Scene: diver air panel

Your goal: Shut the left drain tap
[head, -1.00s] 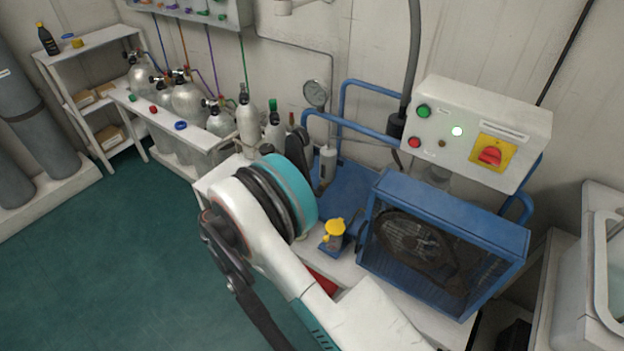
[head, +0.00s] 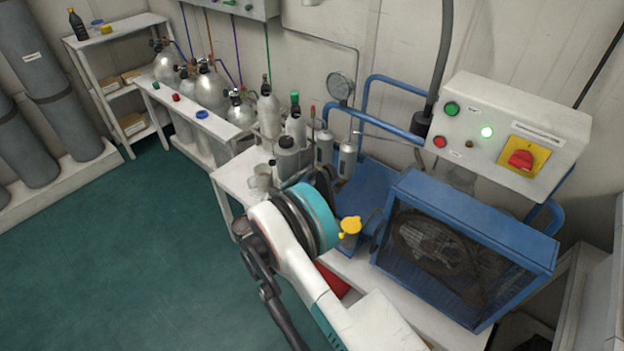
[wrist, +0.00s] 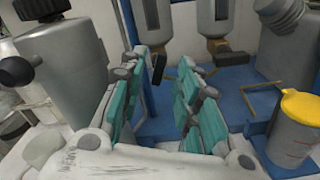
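Two grey filter canisters hang side by side over the blue base, the left one (wrist: 152,18) and the right one (wrist: 208,18) in the wrist view. The left drain tap (wrist: 158,62) is under the left canister, with a dark lever hanging toward me. The right drain tap (wrist: 228,57) has a black lever lying sideways. My gripper (wrist: 160,82) is open and empty, its teal-padded fingers apart, short of the left tap and roughly in line with it. In the head view the canisters (head: 347,160) show, but my arm and gripper hide the taps.
A grey bottle (wrist: 60,70) stands close left of my gripper. A yellow-capped container (wrist: 295,125) is close on the right. In the head view, a blue caged compressor (head: 465,245) and a white switch box (head: 510,135) stand to the right.

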